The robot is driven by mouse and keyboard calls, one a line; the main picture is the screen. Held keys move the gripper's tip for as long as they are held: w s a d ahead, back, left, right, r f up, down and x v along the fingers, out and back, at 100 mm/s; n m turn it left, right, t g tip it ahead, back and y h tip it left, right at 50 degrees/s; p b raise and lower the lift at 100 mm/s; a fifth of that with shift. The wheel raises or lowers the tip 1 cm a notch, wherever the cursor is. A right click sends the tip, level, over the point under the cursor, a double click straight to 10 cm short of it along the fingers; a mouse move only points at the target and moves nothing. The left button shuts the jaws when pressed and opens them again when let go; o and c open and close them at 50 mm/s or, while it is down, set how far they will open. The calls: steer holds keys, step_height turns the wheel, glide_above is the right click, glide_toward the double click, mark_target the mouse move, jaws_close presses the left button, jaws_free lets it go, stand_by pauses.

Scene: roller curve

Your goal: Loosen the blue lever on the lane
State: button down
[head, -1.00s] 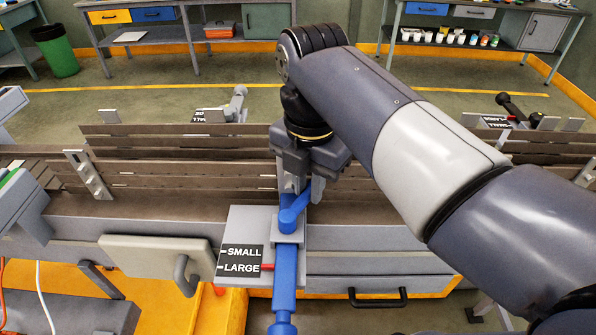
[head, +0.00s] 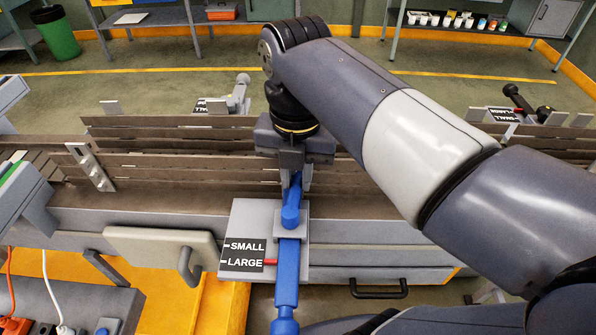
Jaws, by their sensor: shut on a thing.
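The blue lever (head: 291,210) sits on a grey block at the middle of the lane's near edge. Its upper end reaches up between the fingers of my gripper (head: 296,182), which are shut on it from above. A long blue bar (head: 287,270) runs below the lever toward the front. A grey plate (head: 240,212) beside it carries a black label (head: 244,255) reading SMALL and LARGE. A red pointer (head: 271,262) on the bar lies level with LARGE. My arm comes in from the right, and the gripper body partly hides the lever's top.
The lane (head: 180,150) has brown slatted rails running left to right. A grey bracket (head: 90,167) stands on it at left. A pale panel with a grey handle (head: 188,265) is left of the plate. Another handle (head: 378,289) is at lower right.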

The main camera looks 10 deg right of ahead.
mark_target(297, 181)
steer(key=c, duration=1.3)
jaws_free()
step_height(297, 181, up, 11)
steer(key=shift+f, duration=0.1)
steer(key=shift+f, duration=0.1)
step_height(297, 181, down, 11)
steer(key=shift+r, duration=0.15)
steer(key=shift+d, duration=0.1)
steer(key=shift+r, duration=0.15)
